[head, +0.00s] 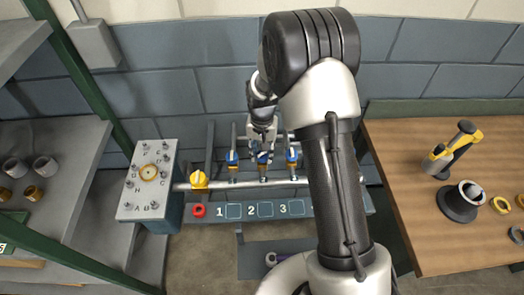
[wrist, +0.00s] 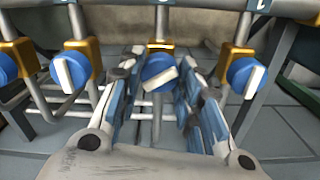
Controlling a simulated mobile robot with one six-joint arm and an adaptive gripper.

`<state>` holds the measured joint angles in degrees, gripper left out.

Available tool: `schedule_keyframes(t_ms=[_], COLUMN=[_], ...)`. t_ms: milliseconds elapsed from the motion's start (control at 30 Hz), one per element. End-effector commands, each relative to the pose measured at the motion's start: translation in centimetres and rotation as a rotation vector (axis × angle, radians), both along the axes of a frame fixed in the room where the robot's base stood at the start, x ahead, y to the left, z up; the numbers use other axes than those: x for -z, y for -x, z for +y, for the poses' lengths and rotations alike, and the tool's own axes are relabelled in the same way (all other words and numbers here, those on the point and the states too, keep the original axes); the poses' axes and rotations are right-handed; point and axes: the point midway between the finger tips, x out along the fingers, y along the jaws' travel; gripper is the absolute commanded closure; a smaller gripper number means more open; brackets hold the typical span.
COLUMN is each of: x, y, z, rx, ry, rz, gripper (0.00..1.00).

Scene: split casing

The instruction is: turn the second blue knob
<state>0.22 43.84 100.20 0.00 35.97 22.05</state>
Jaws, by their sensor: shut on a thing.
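The second blue knob (wrist: 156,68) sits on a brass-coloured valve body in the middle of the wrist view, between my fingers. Its white bar lies aslant, while the neighbouring knobs' white bars stand more upright. In the head view the knob (head: 263,158) is partly hidden under my gripper (head: 262,140), above the plate marked 2. My gripper (wrist: 162,65) is shut on this knob, one finger at each side; the exact contact at the fingertips is hard to make out.
Blue knobs flank it at left (head: 232,158) and right (head: 292,156). A lettered box (head: 128,208) stands at left, a wooden table (head: 420,240) at right. My arm hides the pipe's right part.

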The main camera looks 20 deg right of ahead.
Motion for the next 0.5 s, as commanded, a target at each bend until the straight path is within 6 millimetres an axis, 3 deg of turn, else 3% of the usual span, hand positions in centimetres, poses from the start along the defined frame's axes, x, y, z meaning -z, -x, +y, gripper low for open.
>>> schedule_keyframes(t_ms=[500], x=[-0.02], y=[-0.03], z=[0.0], rx=[0.435], ry=[0.001], rz=[-0.001], gripper=[0.91])
